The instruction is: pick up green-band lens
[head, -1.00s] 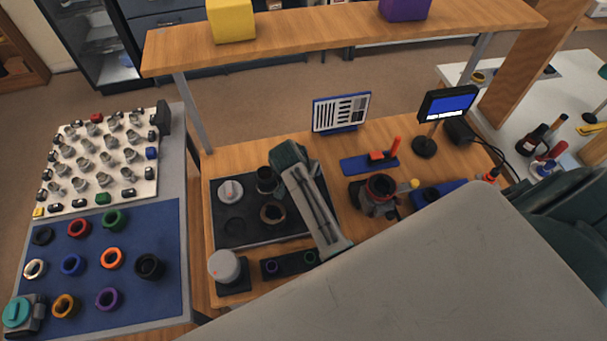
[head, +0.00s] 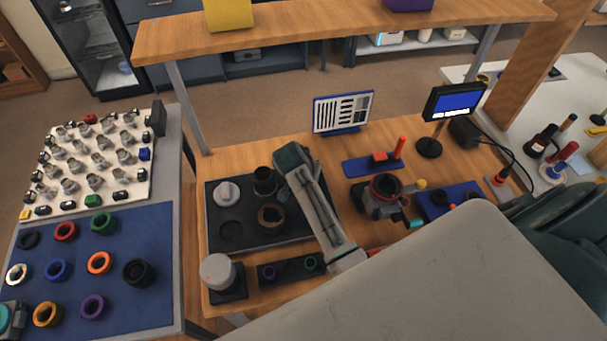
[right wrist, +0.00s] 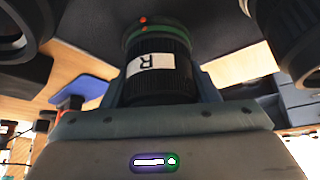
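The green-band lens (right wrist: 158,70) is a black ribbed barrel with a white "R" label, a green ring and a red dot at its far end. In the right wrist view it sits between the blue-grey fingers of my right gripper (right wrist: 162,84), which lie against both sides with no gap showing. In the head view my right arm reaches over the black tray (head: 222,244), its teal end beside a dark cylinder (head: 265,182) that seems to be this lens; no green shows there. Whether it touches the tray is unclear. My left gripper is out of view.
Other dark barrels (right wrist: 18,28) flank the lens closely. A blue mat (head: 150,290) with coloured rings lies at left. A dark plate (head: 290,270) and a white-capped block (head: 218,270) stand in front of the tray. An overhead shelf (head: 340,22) spans the back.

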